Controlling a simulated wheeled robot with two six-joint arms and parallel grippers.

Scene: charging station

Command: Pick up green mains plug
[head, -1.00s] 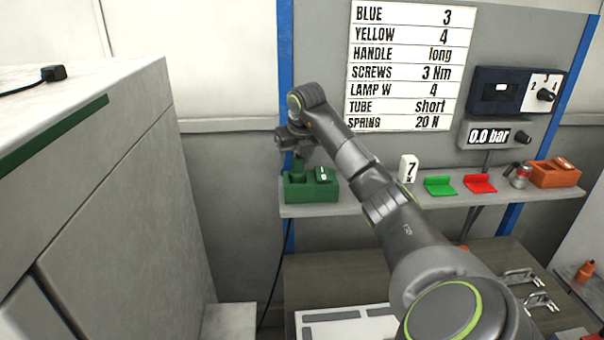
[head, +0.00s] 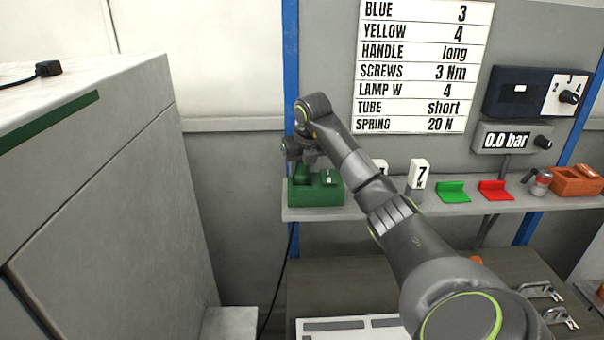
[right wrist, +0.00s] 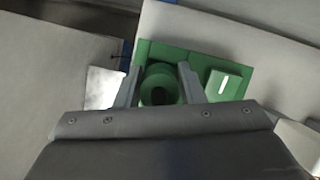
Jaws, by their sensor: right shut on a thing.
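The green mains plug (right wrist: 159,88) sits between the fingers of my right gripper (right wrist: 158,82) in the right wrist view. The gripper is shut on it. In the head view the plug (head: 301,172) shows as a green upright piece at the left of the green block (head: 318,195), under my right gripper (head: 300,152). The block stands on the left end of the shelf and carries a white-marked rocker (right wrist: 223,83) beside the plug. The plug appears to be still at the block; any gap beneath it is hidden. My left gripper is not in view.
The grey shelf (head: 385,210) also holds white number tags (head: 419,174), a green holder (head: 453,192), a red holder (head: 495,191) and an orange block (head: 576,181). A large grey cabinet (head: 130,190) with a black plug (head: 48,68) on top stands left. A label board (head: 424,65) is behind.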

